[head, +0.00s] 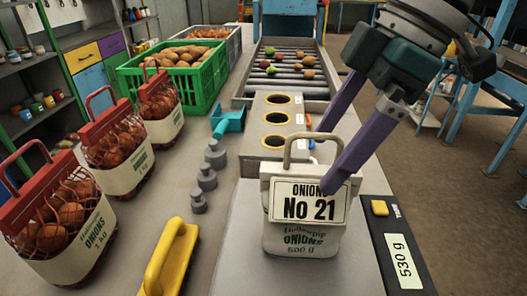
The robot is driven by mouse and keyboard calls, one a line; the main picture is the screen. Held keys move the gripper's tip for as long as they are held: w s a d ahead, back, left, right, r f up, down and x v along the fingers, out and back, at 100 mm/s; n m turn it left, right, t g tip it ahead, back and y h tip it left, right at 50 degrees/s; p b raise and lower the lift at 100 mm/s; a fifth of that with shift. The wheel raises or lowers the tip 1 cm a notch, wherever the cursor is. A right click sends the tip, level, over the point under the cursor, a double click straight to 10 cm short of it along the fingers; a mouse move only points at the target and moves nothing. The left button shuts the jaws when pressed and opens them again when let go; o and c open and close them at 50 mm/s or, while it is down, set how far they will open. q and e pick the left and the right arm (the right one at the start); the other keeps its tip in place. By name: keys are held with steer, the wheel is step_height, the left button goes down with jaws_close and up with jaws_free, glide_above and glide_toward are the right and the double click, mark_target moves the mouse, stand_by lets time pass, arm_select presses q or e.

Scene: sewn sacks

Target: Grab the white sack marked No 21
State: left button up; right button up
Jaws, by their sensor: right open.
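The white sack (300,241) stands upright on a pale weighing plate (230,268) at the lower middle. It carries a tag (309,208) reading "ONIONS No 21", with green print below it, and has a grey-beige loop handle (288,150) on top. My right gripper (322,160) comes in from the upper right with two purple fingers, spread apart. One fingertip is just behind and right of the handle; the other overlaps the tag's upper right corner in the picture. Whether either touches the sack I cannot tell. My left gripper is not in view.
Several red-handled onion sacks (117,163) stand at left. A yellow handled tool (170,257), grey weights (205,177) and a teal scoop (228,121) lie left of the plate. A box with round holes (259,137) stands behind the sack; a scale display (403,262) reads 530 g.

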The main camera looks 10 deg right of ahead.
mark_target(319, 170)
steer(key=p+x, duration=0.1)
steer(key=x, duration=0.5)
steer(key=shift+s+f, duration=0.1)
steer(key=shift+f, duration=0.1)
jaws_close()
stand_by(0.6)
